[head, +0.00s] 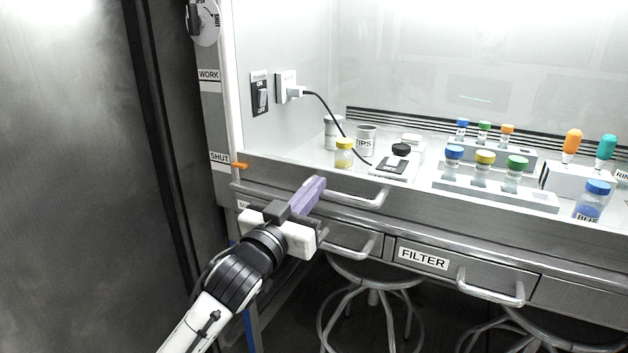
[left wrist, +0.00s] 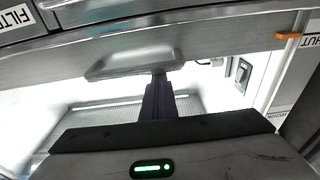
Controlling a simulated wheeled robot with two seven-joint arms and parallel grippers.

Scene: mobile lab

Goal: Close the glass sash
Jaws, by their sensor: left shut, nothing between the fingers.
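The glass sash has a grey metal bottom rail (head: 430,207) that runs across the front of the hood, low over the drawers. Its bar handle (head: 368,203) is on the left part of the rail and also shows in the left wrist view (left wrist: 120,65). An orange pointer (head: 240,166) at the rail's left end is about level with the SHUT label (head: 219,158). My left gripper (head: 314,190) is shut and empty, its fingertips at the handle's left end. In the left wrist view the fingers (left wrist: 158,85) overlap the handle; I cannot tell if they touch.
Drawers with handles lie below, one labelled FILTER (head: 423,258). Stools (head: 372,275) stand underneath. Inside the hood are a balance (head: 393,167), vials in racks (head: 495,190) and a blue-capped jar (head: 592,201). The WORK label (head: 208,75) is higher on the left post.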

